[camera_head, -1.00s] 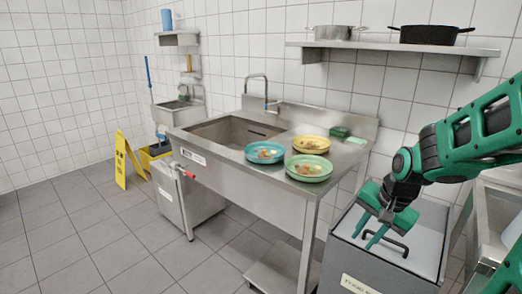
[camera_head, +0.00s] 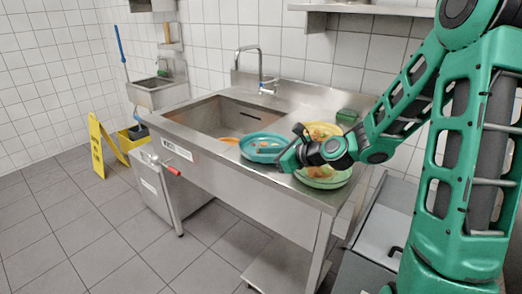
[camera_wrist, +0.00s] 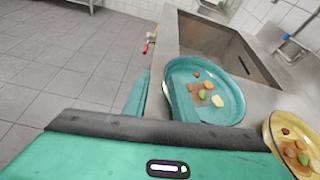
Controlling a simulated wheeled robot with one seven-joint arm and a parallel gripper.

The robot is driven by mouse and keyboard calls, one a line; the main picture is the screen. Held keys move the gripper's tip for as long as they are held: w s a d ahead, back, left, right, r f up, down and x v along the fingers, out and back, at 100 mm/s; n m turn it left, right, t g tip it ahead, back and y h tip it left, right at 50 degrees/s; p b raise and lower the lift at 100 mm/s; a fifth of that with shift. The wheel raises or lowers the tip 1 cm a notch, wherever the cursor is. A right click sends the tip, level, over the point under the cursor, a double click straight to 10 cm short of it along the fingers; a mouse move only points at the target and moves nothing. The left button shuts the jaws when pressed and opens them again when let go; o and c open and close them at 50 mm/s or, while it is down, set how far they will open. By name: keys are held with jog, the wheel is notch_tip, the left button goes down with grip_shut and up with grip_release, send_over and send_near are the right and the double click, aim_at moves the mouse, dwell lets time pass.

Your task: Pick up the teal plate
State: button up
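The teal plate (camera_head: 262,143) lies at the front left of the plates on the steel counter, close to the sink. It also shows in the wrist view (camera_wrist: 226,88), holding several small orange, green, brown and yellow food pieces. My gripper (camera_head: 287,160) is at the plate's right front edge in the head view. In the wrist view one teal finger (camera_wrist: 137,97) shows left of the plate's rim. I cannot tell whether the fingers touch or grip the rim.
A yellow plate (camera_head: 322,129) and a green plate (camera_head: 325,181) with food stand close on the right, partly behind my arm. The sink basin (camera_head: 217,117) is left of the teal plate. A small orange piece (camera_head: 229,140) shows beside it. A green box (camera_head: 347,115) stands behind.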

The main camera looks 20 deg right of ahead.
jog(key=shift+w+f, duration=0.35)
jog(key=shift+w, duration=0.35)
jog(key=shift+w+f, duration=0.35)
jog(key=shift+w, duration=0.3)
jog(key=x, duration=0.5)
jog(key=shift+s, duration=0.1)
grip_shut()
